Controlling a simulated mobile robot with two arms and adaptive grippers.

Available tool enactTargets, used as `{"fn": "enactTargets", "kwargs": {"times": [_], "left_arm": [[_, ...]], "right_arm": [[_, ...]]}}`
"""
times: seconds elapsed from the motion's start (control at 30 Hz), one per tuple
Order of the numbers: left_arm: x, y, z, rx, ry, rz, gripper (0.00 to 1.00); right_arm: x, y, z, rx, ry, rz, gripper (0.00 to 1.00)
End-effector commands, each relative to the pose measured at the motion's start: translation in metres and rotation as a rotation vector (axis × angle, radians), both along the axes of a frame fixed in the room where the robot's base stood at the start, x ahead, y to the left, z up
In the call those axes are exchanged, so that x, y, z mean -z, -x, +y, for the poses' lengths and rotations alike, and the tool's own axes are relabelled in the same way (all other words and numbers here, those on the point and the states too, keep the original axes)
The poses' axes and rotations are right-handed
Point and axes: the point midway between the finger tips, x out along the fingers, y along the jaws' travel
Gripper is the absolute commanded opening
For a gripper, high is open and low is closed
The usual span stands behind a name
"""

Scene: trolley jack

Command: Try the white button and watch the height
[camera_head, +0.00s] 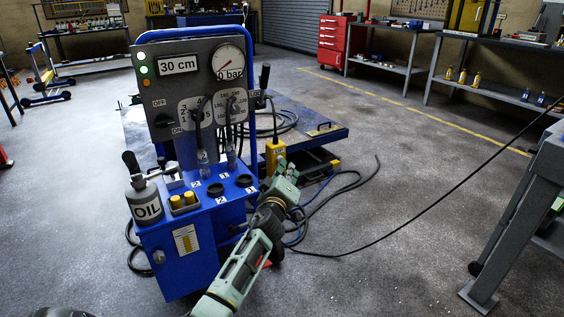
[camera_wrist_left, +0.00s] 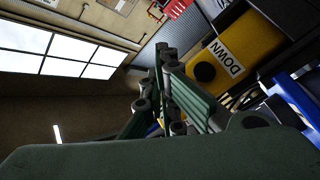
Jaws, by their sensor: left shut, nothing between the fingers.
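The height display (camera_head: 179,65) on the grey control panel reads 30 cm. A yellow pendant (camera_head: 274,152) hangs from a black cable at the right of the blue unit. In the left wrist view the pendant (camera_wrist_left: 255,47) shows a round black button (camera_wrist_left: 205,72) beside a label reading DOWN. I cannot make out a white button on the pendant. My left gripper (camera_head: 282,178) is shut and empty, just below the pendant in the head view. Its fingers (camera_wrist_left: 163,75) point up near the pendant's black button; I cannot tell whether they touch it.
The pressure gauge (camera_head: 229,62) reads about 0 bar. Small round lights (camera_head: 142,63) sit at the panel's left edge. An oil can (camera_head: 147,207) stands on the blue unit (camera_head: 180,270). A low platform (camera_head: 325,135) is behind. Cables lie on the floor; a grey bench (camera_head: 535,190) stands right.

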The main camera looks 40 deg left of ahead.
Motion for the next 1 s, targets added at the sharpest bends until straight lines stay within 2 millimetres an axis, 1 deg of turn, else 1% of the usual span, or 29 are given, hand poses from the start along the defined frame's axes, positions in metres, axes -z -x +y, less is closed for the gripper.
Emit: {"fn": "enactTargets", "kwargs": {"times": [0.67,0.83,1.0], "left_arm": [[-0.001,0.000,0.001,-0.002,0.000,-0.001,0.00],[0.000,0.002,-0.004,-0.001,0.002,-0.001,0.00],[0.000,0.006,-0.014,0.000,0.003,0.000,0.00]], "right_arm": [[-0.001,-0.001,0.000,0.000,0.001,-0.002,0.40],[-0.001,0.000,-0.001,0.001,0.002,0.002,0.40],[0.001,0.005,-0.002,0.002,0.006,0.024,0.40]]}}
